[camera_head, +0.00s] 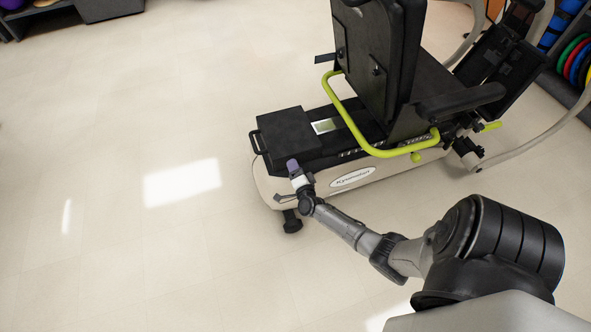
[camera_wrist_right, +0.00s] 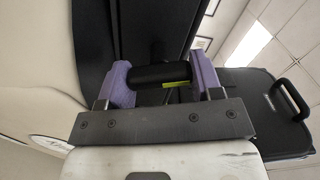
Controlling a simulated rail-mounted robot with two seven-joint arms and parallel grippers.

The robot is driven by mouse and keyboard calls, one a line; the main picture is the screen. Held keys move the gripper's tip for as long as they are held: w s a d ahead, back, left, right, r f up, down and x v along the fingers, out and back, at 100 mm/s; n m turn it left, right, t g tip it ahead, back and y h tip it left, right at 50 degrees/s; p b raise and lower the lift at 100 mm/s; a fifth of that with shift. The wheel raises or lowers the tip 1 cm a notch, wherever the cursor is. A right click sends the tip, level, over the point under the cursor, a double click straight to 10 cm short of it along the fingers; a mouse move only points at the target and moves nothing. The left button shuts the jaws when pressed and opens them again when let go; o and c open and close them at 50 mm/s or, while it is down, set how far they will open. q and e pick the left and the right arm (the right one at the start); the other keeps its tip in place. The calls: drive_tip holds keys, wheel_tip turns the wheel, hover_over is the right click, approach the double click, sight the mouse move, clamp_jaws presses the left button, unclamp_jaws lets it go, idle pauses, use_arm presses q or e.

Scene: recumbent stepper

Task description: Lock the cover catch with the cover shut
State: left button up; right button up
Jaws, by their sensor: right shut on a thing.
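The recumbent stepper's black rear cover (camera_head: 285,132) looks flat and shut on top of the machine's rear end in the head view. My right gripper (camera_head: 292,165) is at the near side of the cover, low on the machine's edge. In the right wrist view, the purple fingers of my right gripper (camera_wrist_right: 162,78) are closed about a black rounded bar (camera_wrist_right: 155,76), which appears to be the cover catch. The fingers hide part of it, and I cannot tell whether it is locked. My left gripper is not in view.
The stepper's seat (camera_head: 375,65) and yellow-green side rail (camera_head: 350,122) rise to the right of the cover. A black end handle (camera_head: 255,142) sticks out at the machine's left end. The pale floor (camera_head: 130,120) to the left is clear.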

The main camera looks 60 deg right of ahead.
drive_tip(key=shift+f+m+b, duration=0.15)
drive_tip(key=shift+m+b, duration=0.35)
drive_tip(key=shift+m, duration=1.5)
drive_tip(key=o, duration=0.9)
drive_tip(key=shift+s+a, duration=0.2)
drive_tip(key=shift+s, duration=0.05)
drive_tip(key=shift+p+v, duration=2.6)
drive_tip(key=shift+v, duration=4.1)
